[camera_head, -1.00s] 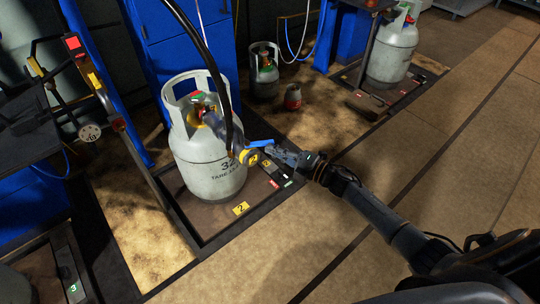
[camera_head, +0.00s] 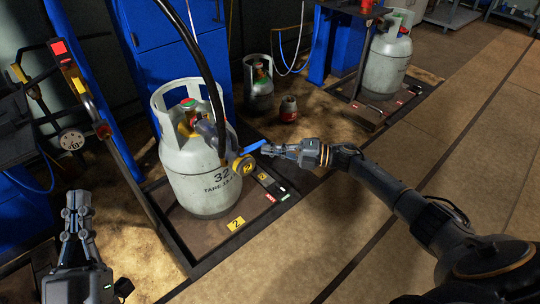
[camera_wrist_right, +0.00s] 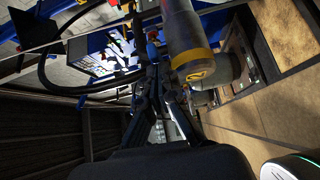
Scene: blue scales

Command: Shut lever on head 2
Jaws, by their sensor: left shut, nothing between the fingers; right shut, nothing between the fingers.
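Head 2 (camera_head: 243,165), with a yellow ring, sits at the right side of the grey-white gas cylinder (camera_head: 205,182) marked 32, at the end of a black hose. Its blue lever (camera_head: 252,147) sticks out to the upper right. My right gripper (camera_head: 268,150) is shut and empty, its tips close to the lever's free end; I cannot tell if they touch. In the right wrist view, head 2 (camera_wrist_right: 192,60) is just right of the fingers (camera_wrist_right: 152,72), and the blue lever (camera_wrist_right: 152,50) shows beyond the tips. My left gripper (camera_head: 77,205) is shut and empty, at the lower left.
The cylinder stands on a dark scale platform with a yellow 2 plate (camera_head: 236,224). A valve pipe with a gauge (camera_head: 72,140) is at left. The floor at right is clear.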

